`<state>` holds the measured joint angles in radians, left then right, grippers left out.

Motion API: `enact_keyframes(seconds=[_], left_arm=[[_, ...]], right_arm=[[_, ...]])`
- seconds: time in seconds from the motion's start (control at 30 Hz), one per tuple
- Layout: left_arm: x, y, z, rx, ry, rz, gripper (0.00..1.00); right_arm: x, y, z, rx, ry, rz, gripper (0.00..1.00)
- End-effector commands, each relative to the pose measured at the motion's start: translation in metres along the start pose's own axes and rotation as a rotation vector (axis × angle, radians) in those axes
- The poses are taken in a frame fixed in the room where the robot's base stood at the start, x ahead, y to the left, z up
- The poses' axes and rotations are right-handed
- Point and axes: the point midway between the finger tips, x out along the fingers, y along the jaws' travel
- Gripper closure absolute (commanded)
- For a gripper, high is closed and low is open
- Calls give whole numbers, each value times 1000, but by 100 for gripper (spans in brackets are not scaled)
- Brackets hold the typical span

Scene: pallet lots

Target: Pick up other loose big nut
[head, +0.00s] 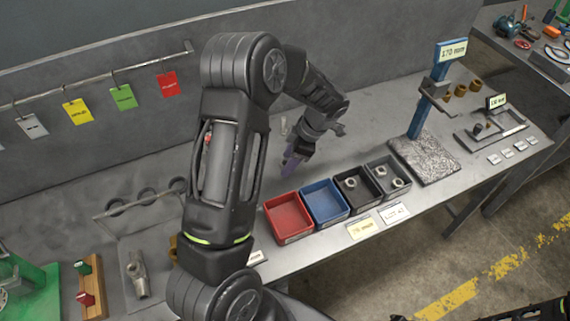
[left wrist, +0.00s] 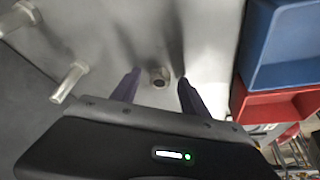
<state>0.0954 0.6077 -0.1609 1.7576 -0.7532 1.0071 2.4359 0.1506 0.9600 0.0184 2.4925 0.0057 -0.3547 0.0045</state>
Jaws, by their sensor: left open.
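A loose big nut (left wrist: 159,80) lies on the grey bench top in the left wrist view, a round metal piece with a dark hole. My left gripper (left wrist: 155,88) is open, its two purple fingers on either side of the nut, which looks free of both. In the head view my left gripper (head: 292,163) points down at the bench behind the red bin, and the nut is hidden there. Other nuts (head: 351,182) lie in the black bin (head: 362,205), and more in the grey bin (head: 401,206). My right gripper is not clearly in view.
A red bin (head: 288,218) and a blue bin (head: 325,203) stand just in front of my left gripper. A blue gauge stand (head: 420,105) is at the right, and coloured tags hang from a wall rail (head: 100,75).

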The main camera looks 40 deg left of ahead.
Motion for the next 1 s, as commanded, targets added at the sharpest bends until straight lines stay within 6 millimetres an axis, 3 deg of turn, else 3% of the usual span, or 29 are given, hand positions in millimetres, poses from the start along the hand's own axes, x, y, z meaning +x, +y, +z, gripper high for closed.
enact_keyframes(seconds=[0.07,0.7,1.0], left_arm=[[0,0,0,0,0,0,49],[0,0,0,0,0,0,100],[0,0,0,0,0,0,100]], right_arm=[[0,0,0,0,0,0,59],[0,0,0,0,0,0,59],[0,0,0,0,0,0,59]])
